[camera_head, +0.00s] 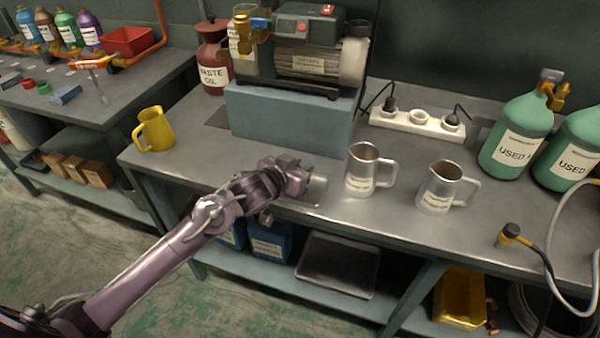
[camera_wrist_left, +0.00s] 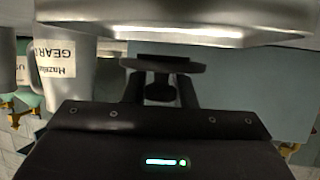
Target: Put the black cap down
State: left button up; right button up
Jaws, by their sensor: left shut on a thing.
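The black cap (camera_wrist_left: 162,66) is a dark, flat disc at the tips of my left gripper's fingers in the left wrist view. My left gripper (camera_wrist_left: 160,88) is shut on it. In the head view my left gripper (camera_head: 300,184) is low over the front part of the metal bench, at a small shallow metal tray (camera_head: 317,193). The gripper hides the cap there, and I cannot tell whether the cap touches the tray. My right gripper is not in view.
Two metal jugs (camera_head: 359,184) (camera_head: 436,198) stand right of the gripper. Behind it a pump (camera_head: 312,60) sits on a blue-grey block (camera_head: 285,125). A yellow jug (camera_head: 154,136) stands left. A power strip (camera_head: 418,122) and green bottles (camera_head: 515,145) are at the back right.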

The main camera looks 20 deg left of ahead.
pick_arm(q)
jog(key=shift+f, duration=0.85)
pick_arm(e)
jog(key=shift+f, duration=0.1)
